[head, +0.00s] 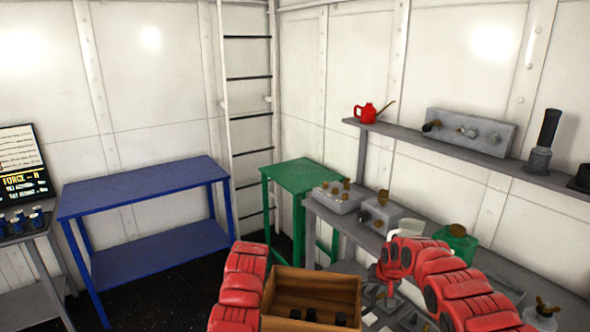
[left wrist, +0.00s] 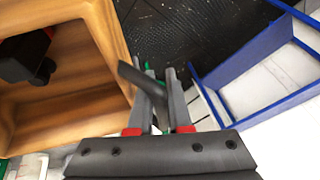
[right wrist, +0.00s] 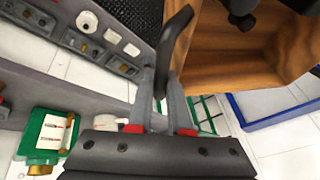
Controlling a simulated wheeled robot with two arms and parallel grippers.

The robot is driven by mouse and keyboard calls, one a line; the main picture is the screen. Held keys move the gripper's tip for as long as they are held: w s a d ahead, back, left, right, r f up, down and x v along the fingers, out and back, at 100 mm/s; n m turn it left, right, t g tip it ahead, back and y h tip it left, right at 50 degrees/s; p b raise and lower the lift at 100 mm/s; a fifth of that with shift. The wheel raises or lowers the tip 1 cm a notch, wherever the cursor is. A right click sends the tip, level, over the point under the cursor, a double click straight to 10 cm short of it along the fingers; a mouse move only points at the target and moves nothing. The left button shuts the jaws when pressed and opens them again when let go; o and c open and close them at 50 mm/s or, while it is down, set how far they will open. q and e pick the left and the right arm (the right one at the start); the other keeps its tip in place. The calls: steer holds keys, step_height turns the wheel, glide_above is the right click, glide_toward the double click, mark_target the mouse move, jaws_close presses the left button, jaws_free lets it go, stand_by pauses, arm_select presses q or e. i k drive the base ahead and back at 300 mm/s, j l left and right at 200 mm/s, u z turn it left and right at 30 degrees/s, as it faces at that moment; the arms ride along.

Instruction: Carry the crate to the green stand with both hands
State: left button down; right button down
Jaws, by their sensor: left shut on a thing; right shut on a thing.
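The wooden crate (head: 315,283) is at the bottom centre of the head view, between my two red arms, with several dark objects inside. My left gripper (left wrist: 158,78) is shut on the crate's dark handle (left wrist: 135,75), beside the crate wall (left wrist: 112,40). My right gripper (right wrist: 162,78) is shut on the opposite dark handle (right wrist: 178,35), beside the crate wall (right wrist: 225,68). In the head view, the left gripper's fingers are hidden. The green stand (head: 305,174) is beyond the crate, near the back corner, and its top looks bare.
A blue table (head: 145,187) with a bare top stands left of the green stand. A grey bench (head: 335,215) with metal fittings runs along the right, close to the stand. A shelf (head: 440,148) holds a red oil can (head: 367,113). A ladder (head: 248,100) is behind.

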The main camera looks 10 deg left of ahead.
mark_target(300, 172)
steer(key=i+j, duration=0.4)
steer(key=i, duration=0.15)
steer(key=i+j, duration=0.4)
steer(key=i, duration=0.15)
